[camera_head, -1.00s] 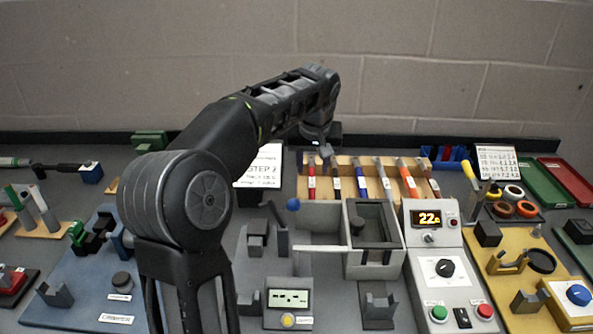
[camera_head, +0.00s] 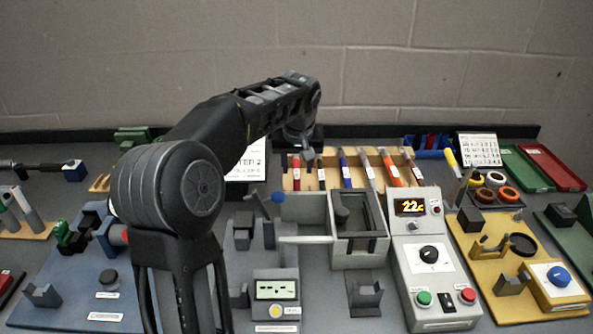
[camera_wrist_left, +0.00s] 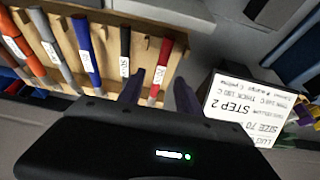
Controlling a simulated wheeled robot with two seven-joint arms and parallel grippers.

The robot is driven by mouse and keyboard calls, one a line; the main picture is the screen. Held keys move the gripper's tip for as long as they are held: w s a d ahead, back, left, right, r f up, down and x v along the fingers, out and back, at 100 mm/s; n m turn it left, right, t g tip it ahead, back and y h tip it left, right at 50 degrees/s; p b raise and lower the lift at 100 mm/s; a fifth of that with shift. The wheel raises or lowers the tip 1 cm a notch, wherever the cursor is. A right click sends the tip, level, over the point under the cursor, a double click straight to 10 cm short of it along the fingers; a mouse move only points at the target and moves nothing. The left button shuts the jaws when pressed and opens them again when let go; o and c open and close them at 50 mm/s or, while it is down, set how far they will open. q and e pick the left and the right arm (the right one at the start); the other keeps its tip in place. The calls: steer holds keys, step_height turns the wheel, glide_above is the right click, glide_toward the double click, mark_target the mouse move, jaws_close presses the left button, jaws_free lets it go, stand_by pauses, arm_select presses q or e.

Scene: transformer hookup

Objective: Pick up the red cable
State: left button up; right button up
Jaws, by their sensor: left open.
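The red cable (camera_head: 296,172) lies at the left end of the wooden rack (camera_head: 345,184) in the head view, with a white label on it. It also shows in the left wrist view (camera_wrist_left: 158,84). My left gripper (camera_head: 307,154) is over that end of the rack. In the left wrist view its two fingers (camera_wrist_left: 160,92) are open, one on each side of the red cable. Whether they touch it, I cannot tell. My right gripper is in neither view.
Beside the red cable lie a black cable (camera_wrist_left: 125,52), a blue cable (camera_wrist_left: 86,50) and other cables. A STEP 2 sign (camera_wrist_left: 240,110) stands close to the gripper's other side. A grey open box (camera_head: 358,253) and a control unit with a display (camera_head: 430,265) stand before the rack.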

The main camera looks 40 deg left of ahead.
mark_target(297, 176)
arm_select(q)
steer(key=x, duration=0.4)
steer(key=shift+f+p, duration=0.1)
steer(key=shift+p, duration=0.2)
jaws_close()
stand_by(0.5)
stand_by(1.0)
